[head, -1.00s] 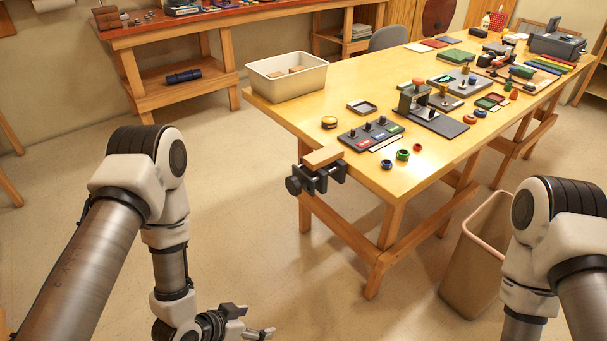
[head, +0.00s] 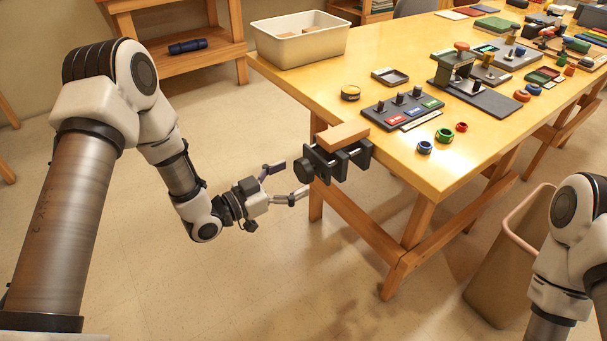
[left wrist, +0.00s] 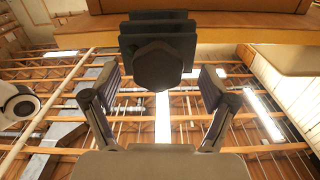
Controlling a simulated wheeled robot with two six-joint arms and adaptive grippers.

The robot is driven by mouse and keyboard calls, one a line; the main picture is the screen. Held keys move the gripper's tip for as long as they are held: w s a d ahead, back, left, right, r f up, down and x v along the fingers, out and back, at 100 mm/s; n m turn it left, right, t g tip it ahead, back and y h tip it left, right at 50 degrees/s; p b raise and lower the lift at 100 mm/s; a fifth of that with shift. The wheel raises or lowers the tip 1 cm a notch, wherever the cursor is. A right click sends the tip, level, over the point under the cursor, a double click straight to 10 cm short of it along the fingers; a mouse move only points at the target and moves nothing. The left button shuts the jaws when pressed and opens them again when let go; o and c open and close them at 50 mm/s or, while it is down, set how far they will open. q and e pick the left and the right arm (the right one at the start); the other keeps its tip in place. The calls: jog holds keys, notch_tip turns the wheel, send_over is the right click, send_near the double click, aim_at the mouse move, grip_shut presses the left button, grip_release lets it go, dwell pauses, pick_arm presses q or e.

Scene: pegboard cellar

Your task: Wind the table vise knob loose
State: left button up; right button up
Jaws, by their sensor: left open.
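The black table vise (head: 335,163) is fixed to the near left edge of the wooden table, with a wooden block (head: 342,136) lying on top of it. Its dark knob (head: 304,170) faces left, toward my left gripper. My left gripper (head: 283,182) is open, its two fingertips just short of the knob with a small gap. In the left wrist view the faceted knob (left wrist: 158,67) stands ahead, centred between and beyond the fingers of the open gripper (left wrist: 157,82). My right gripper is out of view; only part of my right arm shows at the lower right.
The wooden table (head: 400,165) carries a white bin (head: 298,48), a panel with knobs (head: 404,107), a round tin (head: 350,92) and small colored rings. A tan waste bin (head: 505,262) stands on the floor at right. The floor left of the vise is clear.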

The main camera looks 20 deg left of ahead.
aim_at(301, 173)
pick_arm(q)
jog(key=x, duration=0.3)
jog(key=shift+d+r, duration=0.1)
jog(key=shift+d, duration=0.15)
jog(key=c, duration=1.2)
jog(key=shift+o, duration=0.2)
jog(key=shift+n, duration=0.4)
jog(key=n+p, duration=0.1)
jog(key=n, duration=0.4)
jog(key=shift+d+r+n, duration=0.1)
jog(key=shift+r+n, duration=0.05)
jog(key=shift+n, duration=0.15)
jog(key=n+p, duration=0.2)
jog(key=n, duration=0.4)
jog(key=shift+s+r, duration=0.1)
jog(key=n+p, duration=0.1)
jog(key=n, duration=0.5)
jog(key=shift+d+r+n, duration=0.1)
jog(key=shift+r+n, duration=0.05)
jog(key=shift+n, duration=0.15)
jog(key=n+p, duration=0.1)
jog(key=n, duration=0.4)
jog(key=shift+n, duration=0.4)
